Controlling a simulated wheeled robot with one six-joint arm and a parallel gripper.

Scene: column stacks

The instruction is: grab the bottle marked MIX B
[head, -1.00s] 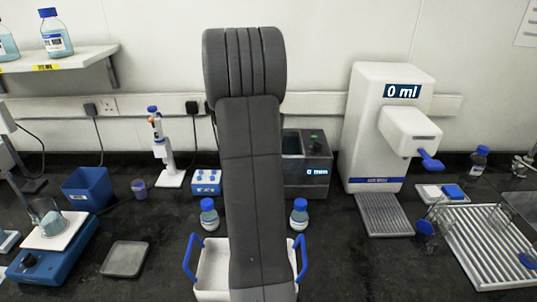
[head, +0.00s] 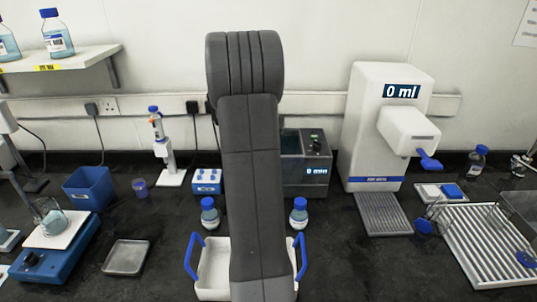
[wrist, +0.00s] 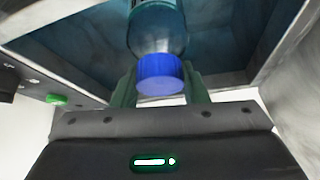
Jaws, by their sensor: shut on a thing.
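In the wrist view, my gripper (wrist: 160,86) is shut on a blue-capped bottle (wrist: 157,36), with a finger on each side of it. No label shows on this bottle, so I cannot tell whether it is MIX B. The bottle is at the open top of a grey, dark-walled basin (wrist: 85,45). In the head view my arm hides the gripper and this bottle. Two other blue-capped bottles, one left (head: 210,213) and one right (head: 299,214) of my arm, stand on the bench. Their labels are too small to read.
A bath (head: 316,184) reading "0 min" stands behind my arm. A white tray with blue handles (head: 212,270) is in front. A white dispenser (head: 366,130) reading "0 ml" and a drying rack (head: 480,245) are at right. A hotplate (head: 50,262) is at left.

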